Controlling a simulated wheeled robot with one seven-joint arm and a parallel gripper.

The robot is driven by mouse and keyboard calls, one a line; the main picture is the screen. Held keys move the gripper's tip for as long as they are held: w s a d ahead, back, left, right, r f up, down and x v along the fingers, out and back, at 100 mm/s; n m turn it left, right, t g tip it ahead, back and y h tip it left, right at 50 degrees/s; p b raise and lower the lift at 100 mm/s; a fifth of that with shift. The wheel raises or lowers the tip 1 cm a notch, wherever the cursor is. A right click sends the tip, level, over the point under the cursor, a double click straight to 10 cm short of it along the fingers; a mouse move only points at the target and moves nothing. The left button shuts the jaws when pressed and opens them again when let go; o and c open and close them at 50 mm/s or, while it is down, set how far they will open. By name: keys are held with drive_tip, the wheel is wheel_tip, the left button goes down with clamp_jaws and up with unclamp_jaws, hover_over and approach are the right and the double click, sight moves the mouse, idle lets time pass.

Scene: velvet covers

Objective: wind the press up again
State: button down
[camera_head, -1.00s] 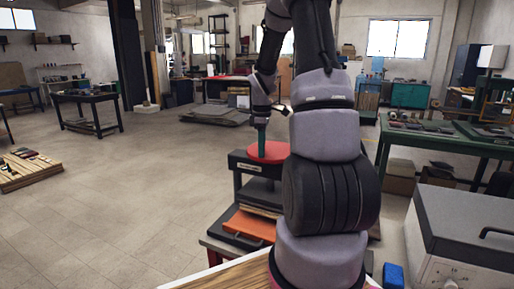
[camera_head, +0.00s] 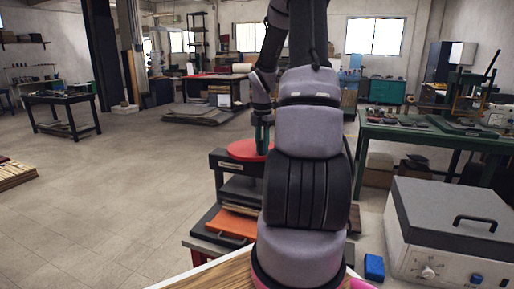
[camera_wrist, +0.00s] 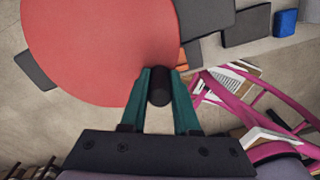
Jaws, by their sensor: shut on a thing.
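The press (camera_head: 235,165) stands ahead of me, a dark frame with a red round wheel (camera_head: 246,150) on top. In the wrist view the red wheel (camera_wrist: 100,45) fills the upper left. A short black upright knob (camera_wrist: 162,85) stands at the wheel's rim. My gripper (camera_wrist: 160,88) has its two green fingers closed around that knob. In the head view my gripper (camera_head: 262,135) is at the wheel's right side, partly hidden by my arm. An orange board (camera_head: 217,223) lies in the lower part of the press; my arm hides the press's right side.
A grey-lidded box machine (camera_head: 450,230) stands at the right, with a small blue block (camera_head: 374,267) beside it. A green table (camera_head: 440,135) with tools is behind it. The floor (camera_head: 100,200) at the left is open.

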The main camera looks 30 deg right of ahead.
drive_tip(key=shift+d+n, duration=0.3)
drive_tip(key=shift+d, duration=0.55)
drive_tip(key=c, duration=0.6)
unclamp_jaws()
drive_tip(key=shift+c, duration=0.2)
wheel_tip(320, 180, up, 11)
